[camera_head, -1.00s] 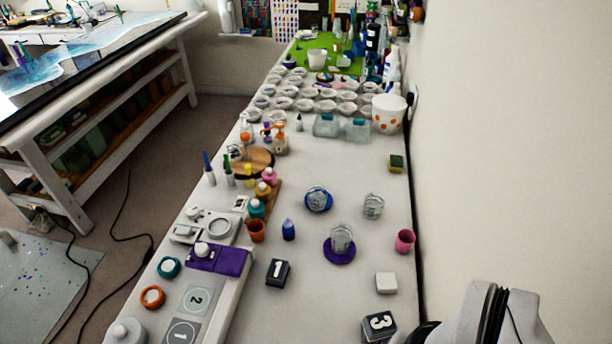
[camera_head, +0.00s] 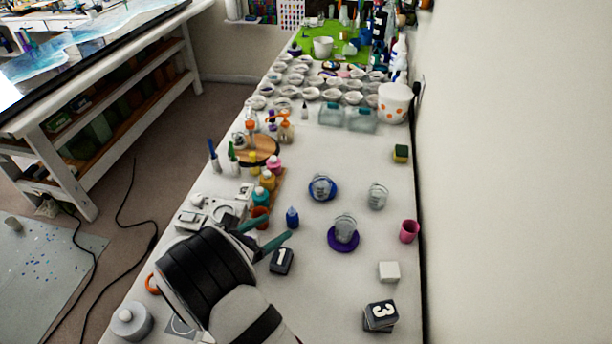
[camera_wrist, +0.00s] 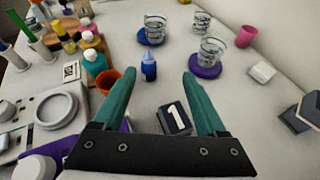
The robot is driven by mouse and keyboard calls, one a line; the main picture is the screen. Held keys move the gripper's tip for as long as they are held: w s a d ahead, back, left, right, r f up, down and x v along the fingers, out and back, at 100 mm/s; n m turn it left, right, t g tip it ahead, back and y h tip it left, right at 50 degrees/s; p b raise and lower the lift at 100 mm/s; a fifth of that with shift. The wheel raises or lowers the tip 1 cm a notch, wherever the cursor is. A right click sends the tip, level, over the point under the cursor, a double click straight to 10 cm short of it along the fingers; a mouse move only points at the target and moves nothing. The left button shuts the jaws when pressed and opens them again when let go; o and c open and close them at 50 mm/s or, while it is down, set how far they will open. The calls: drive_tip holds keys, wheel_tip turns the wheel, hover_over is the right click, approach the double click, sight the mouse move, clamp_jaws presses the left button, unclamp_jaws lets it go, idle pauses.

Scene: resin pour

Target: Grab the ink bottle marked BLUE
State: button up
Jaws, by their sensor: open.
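A small blue ink bottle (camera_head: 292,217) stands upright on the white table, just beyond my gripper's fingertips. In the wrist view the blue bottle (camera_wrist: 149,66) is between and ahead of the two green fingers, not touching either. Its label is too small to read. My gripper (camera_head: 270,234) is open and empty, over the table near the block marked 1. In the wrist view my gripper (camera_wrist: 160,78) has its fingers spread wide.
The block marked 1 (camera_wrist: 174,119) lies just below the fingers. An orange cup (camera_wrist: 108,82) stands close left of the bottle. Glass cups on a blue coaster (camera_head: 322,195) and a purple coaster (camera_head: 331,246) stand to the right. Open table lies around the white block (camera_head: 388,271).

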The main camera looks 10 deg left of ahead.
sight(292, 216)
drive_tip(key=shift+n+t+y, duration=0.3)
drive_tip(key=shift+n+y, duration=0.1)
drive_tip(key=shift+n, duration=0.3)
drive_tip(key=x, duration=0.5)
drive_tip(key=a+f+x, duration=0.1)
drive_tip(key=x, duration=0.9)
drive_tip(key=shift+w+a+f, duration=0.1)
drive_tip(key=shift+a+f, duration=0.15)
drive_tip(key=shift+f, duration=0.2)
clamp_jaws()
